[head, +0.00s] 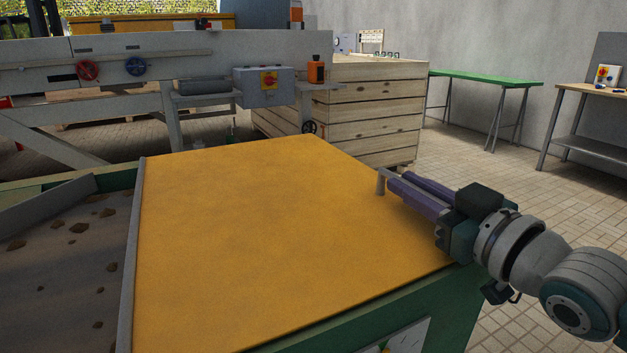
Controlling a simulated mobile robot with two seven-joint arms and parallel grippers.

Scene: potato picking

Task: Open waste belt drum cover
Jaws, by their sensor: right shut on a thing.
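The waste belt drum cover (260,235) is a wide flat yellow-orange panel in the middle of the head view. It lies on a green frame (450,310). My right gripper (383,180) comes in from the right over the cover's right part. The fingers hide part of that edge. My left gripper does not show.
Left of the cover is a grey belt trough (60,260) with scattered clods. Behind stand a grey conveyor with a control box (263,87) and a wooden crate (365,110). A green table (485,77) and a workbench (590,92) stand at the back right, with clear tiled floor before them.

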